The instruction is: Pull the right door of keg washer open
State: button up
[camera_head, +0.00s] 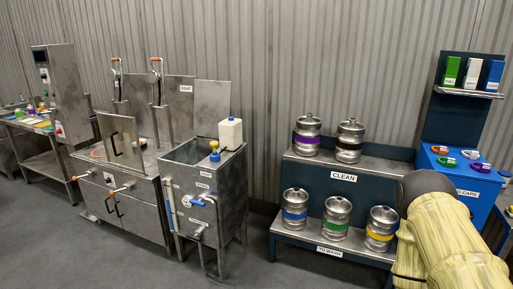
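A steel cabinet machine, which looks like the keg washer (156,178), stands left of centre. Its lower front has two door panels side by side, the right door (140,219) and the left door (91,196). Both look shut, with dark curved handles (115,206) close together where they meet. A small upper panel (120,140) with its own dark handle stands upright above the front edge. My arm shows at the lower right, far from these doors. My gripper is not in view, so its state and hold are hidden.
A steel sink unit (205,195) with valves and pipes stands directly right of the washer. A dark rack (284,178) holds several kegs, with a blue caps stand (474,192) beyond. A control cabinet (65,90) is at left. Grey floor (75,262) in front is clear.

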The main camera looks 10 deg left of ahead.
aim_at(139, 217)
jog(key=i, duration=1.3)
jog(key=u, duration=2.3)
jog(key=i, duration=2.2)
jog(key=u, duration=0.1)
